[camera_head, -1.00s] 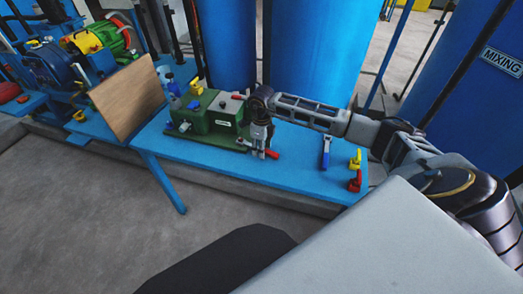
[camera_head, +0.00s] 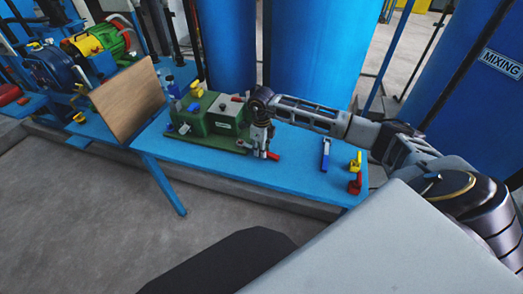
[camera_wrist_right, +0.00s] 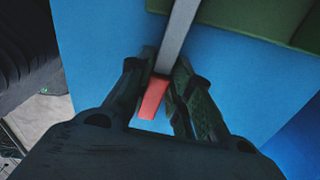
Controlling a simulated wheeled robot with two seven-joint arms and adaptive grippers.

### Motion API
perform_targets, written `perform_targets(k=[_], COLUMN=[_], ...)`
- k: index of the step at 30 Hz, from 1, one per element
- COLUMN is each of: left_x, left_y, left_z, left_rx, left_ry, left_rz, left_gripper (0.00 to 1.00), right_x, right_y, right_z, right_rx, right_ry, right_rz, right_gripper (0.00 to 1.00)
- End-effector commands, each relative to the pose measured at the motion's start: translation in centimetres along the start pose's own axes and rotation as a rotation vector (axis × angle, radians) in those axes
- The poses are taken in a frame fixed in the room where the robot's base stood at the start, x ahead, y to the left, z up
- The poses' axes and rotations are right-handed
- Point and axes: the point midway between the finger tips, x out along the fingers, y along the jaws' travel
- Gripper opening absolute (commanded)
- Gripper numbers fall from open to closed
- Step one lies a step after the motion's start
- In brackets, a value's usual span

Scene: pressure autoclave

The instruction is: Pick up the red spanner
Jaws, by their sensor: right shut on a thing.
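The red spanner (camera_head: 273,156) is at the front right of the green machine, over the blue bench, largely hidden by my right gripper in the head view. My right gripper (camera_head: 261,154) points down there, shut on the spanner. In the right wrist view, the red part of the spanner (camera_wrist_right: 154,98) shows between the two fingers of my right gripper (camera_wrist_right: 160,92). A grey bar (camera_wrist_right: 179,35) runs from it to the top edge. I cannot tell whether the spanner touches the bench. My left gripper is not in view.
The green machine (camera_head: 222,122) stands close left of the gripper on the blue bench (camera_head: 297,176). A blue-handled tool (camera_head: 325,150) and yellow (camera_head: 356,162) and red (camera_head: 355,184) pieces are to the right. A brown board (camera_head: 128,99) stands left.

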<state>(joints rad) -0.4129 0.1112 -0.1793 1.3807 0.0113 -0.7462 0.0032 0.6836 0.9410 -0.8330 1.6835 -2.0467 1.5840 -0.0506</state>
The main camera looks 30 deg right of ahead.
Motion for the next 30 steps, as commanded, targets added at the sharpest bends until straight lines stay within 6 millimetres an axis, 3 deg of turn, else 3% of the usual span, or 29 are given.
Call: perform_targets(k=[8, 21, 30], left_x=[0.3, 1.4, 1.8], left_y=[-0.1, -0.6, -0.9], left_z=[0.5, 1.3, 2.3], left_rx=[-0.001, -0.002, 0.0], left_ry=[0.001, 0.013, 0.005], left_rz=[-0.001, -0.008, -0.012], left_gripper=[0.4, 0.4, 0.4], right_x=[-2.6, -8.6, -9.9], right_y=[-0.1, 0.0, 0.0], right_z=[0.1, 0.1, 0.0], right_rx=[0.0, 0.0, 0.0], right_ry=[-0.003, -0.002, -0.001], right_rz=[-0.001, -0.001, 0.0], right_gripper=[0.0, 0.0, 0.0])
